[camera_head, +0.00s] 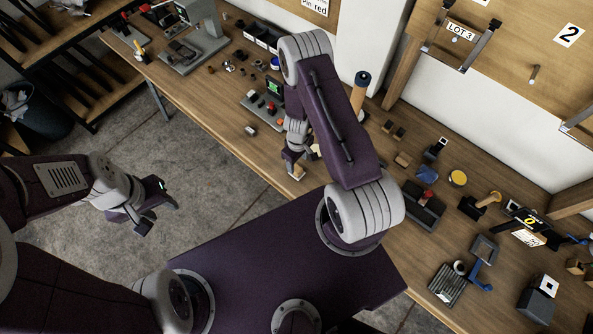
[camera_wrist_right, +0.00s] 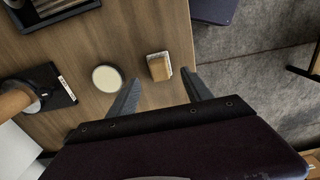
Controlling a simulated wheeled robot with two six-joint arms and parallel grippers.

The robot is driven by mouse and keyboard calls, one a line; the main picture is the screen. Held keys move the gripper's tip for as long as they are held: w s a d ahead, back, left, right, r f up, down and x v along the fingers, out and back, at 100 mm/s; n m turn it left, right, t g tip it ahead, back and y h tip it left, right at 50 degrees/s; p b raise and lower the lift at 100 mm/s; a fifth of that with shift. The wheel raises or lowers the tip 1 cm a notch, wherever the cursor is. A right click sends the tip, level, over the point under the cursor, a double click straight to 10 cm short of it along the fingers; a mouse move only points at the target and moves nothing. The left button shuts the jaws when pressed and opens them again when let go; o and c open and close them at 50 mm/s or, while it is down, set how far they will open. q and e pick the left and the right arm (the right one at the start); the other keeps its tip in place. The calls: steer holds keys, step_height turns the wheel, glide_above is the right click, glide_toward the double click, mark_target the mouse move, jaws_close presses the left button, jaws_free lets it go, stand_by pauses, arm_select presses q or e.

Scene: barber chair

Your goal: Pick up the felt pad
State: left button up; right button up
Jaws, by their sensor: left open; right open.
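A small tan block with a pale, speckled edge, which looks like the felt pad, lies near the table's edge in the right wrist view (camera_wrist_right: 158,68). It also shows in the head view (camera_head: 296,173), just below my right gripper (camera_head: 295,157). In the right wrist view the fingers of my right gripper (camera_wrist_right: 161,76) are apart, one on each side of the block in the picture. Whether they are down at its height I cannot tell. My left gripper (camera_head: 152,207) is open and empty over the floor.
A dark tray (camera_wrist_right: 45,12) and a black plate (camera_wrist_right: 50,90) are farther off. The wooden workbench (camera_head: 215,105) holds many small tools and parts. Free floor (camera_head: 215,165) lies in front of it.

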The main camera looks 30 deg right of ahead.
mark_target(297, 168)
steer(key=f, duration=0.1)
steer(key=f+b, duration=0.1)
steer(key=shift+w+a+f, duration=0.1)
steer(key=shift+w+f, duration=0.1)
steer(key=shift+f, duration=0.15)
steer(key=shift+w+f+b, duration=0.25)
steer(key=shift+w+b, duration=0.05)
steer(key=f+b, duration=0.4)
steer(key=shift+s+f, duration=0.25)
steer(key=shift+f, duration=0.1)
steer(key=shift+w, duration=0.2)
steer(key=shift+c, duration=0.6)
arm_select(q)
step_height(297, 168, down, 7)
steer(key=shift+w, duration=0.3)
arm_select(e)
steer(key=shift+s+r, duration=0.1)
jaws_close()
